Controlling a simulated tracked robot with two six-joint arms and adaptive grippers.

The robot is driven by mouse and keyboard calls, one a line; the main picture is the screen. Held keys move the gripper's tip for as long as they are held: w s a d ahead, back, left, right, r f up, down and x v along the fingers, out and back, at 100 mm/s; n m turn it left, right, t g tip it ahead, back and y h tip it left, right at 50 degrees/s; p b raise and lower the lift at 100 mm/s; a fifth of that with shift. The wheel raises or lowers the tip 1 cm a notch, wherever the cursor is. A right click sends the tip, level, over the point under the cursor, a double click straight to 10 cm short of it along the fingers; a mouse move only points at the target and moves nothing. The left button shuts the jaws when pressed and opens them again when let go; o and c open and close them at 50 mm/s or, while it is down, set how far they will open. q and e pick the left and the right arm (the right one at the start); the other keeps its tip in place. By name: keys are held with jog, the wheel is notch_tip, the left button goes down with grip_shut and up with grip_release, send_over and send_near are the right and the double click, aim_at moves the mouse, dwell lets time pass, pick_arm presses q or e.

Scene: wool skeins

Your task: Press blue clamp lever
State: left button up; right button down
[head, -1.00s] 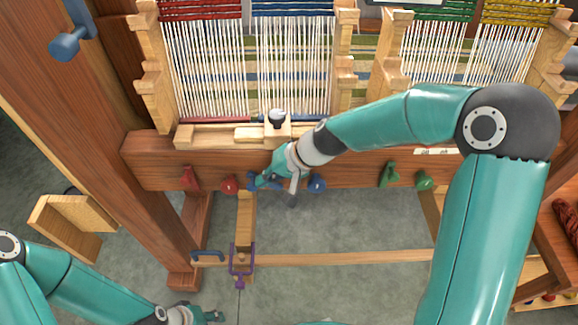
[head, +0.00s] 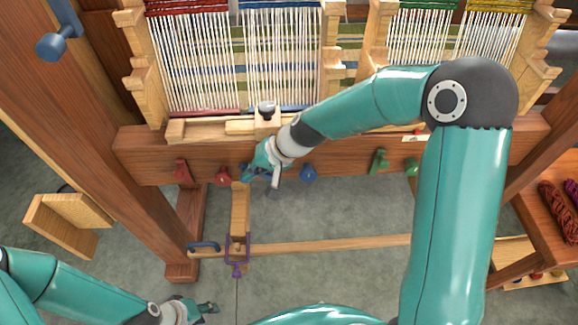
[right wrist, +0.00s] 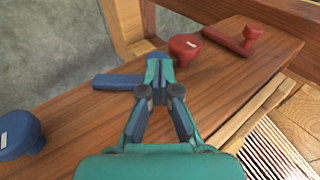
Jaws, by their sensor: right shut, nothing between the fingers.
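The blue clamp lever (right wrist: 118,81) lies flat along the front face of the wooden beam in the right wrist view. In the head view the lever (head: 247,171) is mostly hidden by my right gripper (head: 257,168). My right gripper (right wrist: 158,68) is shut and empty, with its fingertips over the lever's right part in the wrist view. I cannot tell whether they touch it. A blue round knob (head: 308,172) is right of the lever in the head view. My left gripper (head: 206,307) is low at the left, away from the beam; its jaw opening is unclear.
A red knob (head: 222,177) and red lever (head: 181,172) sit left of the blue lever on the beam (head: 340,160). A green lever (head: 378,161) and green knob (head: 411,167) sit right. Warp threads rise behind. A purple clamp-like fitting (head: 236,250) is below.

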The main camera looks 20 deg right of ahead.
jog(key=shift+s, duration=0.15)
jog(key=w+a+r+p+v, duration=0.1)
jog(key=p+v, duration=0.2)
jog(key=v, duration=2)
jog(key=shift+a+r+p, duration=0.2)
jog(key=shift+r+p, duration=0.1)
jog(key=shift+r, duration=0.25)
jog(key=shift+s, duration=0.1)
